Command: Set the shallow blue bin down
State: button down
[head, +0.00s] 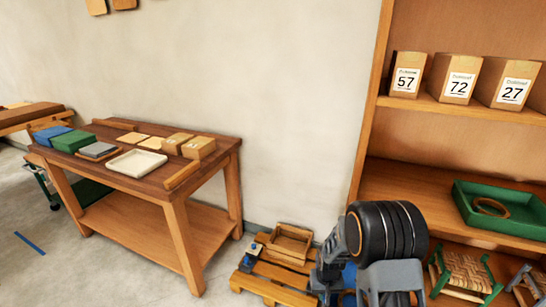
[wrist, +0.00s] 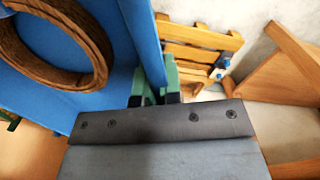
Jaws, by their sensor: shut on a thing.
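The shallow blue bin (wrist: 110,103) fills the upper left of the wrist view, with a brown coil (wrist: 75,50) lying inside it. My gripper (wrist: 157,88) is shut on the bin's right wall, its green fingers on both sides of that wall. The bin's far parts run out of the picture. In the head view my arm covers most of that area; a small blue patch (head: 349,274) shows behind it, probably the bin. My gripper is hidden there.
A slatted wooden pallet (head: 272,288) with a wooden box (head: 290,244) stands on the floor by the wall. Right is a shelf unit (head: 405,175) with cartons, a green tray (head: 470,222) and woven stools (head: 465,270). A workbench (head: 130,187) is left; open floor lies before it.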

jog(key=shift+r+p, duration=3.6)
jog(key=shift+r, duration=0.3)
jog(key=shift+d+f, duration=0.1)
